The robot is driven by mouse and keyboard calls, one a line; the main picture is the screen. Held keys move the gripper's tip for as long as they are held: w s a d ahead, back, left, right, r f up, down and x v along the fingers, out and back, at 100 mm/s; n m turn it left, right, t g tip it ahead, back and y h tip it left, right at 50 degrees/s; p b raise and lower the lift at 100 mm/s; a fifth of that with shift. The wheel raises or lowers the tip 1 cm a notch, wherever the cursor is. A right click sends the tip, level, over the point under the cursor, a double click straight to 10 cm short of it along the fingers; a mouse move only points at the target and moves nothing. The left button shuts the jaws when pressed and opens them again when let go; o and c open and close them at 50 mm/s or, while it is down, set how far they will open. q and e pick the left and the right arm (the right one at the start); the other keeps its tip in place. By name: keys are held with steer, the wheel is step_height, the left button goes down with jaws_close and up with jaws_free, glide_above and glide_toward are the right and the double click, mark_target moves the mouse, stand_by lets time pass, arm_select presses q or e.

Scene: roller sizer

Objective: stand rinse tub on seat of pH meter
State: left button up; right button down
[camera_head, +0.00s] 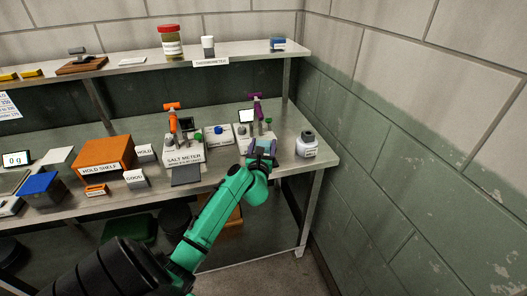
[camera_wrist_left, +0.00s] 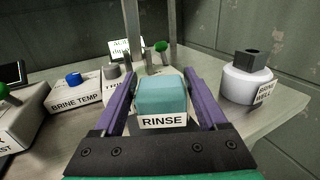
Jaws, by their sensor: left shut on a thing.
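The rinse tub (camera_wrist_left: 162,96) is a small teal block with a white RINSE label. In the wrist view it sits between the two purple fingers of my left gripper (camera_wrist_left: 160,100), which is shut on it. In the head view my left gripper (camera_head: 261,153) is at the front of the bench, just in front of the pH meter (camera_head: 243,130). My right gripper is out of view.
The salt meter (camera_head: 183,155) with an orange arm and the brine temp box (camera_head: 217,134) stand left of the gripper. The hold shelf (camera_head: 104,156) is further left.

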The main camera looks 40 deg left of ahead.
arm_select(q)
step_height(320, 180, down, 3)
steer(key=shift+w+f+b, duration=0.15)
steer(key=shift+b, duration=0.35)
steer(key=shift+f, duration=0.2)
steer(key=shift+r, duration=0.1)
steer(key=o, duration=1.4)
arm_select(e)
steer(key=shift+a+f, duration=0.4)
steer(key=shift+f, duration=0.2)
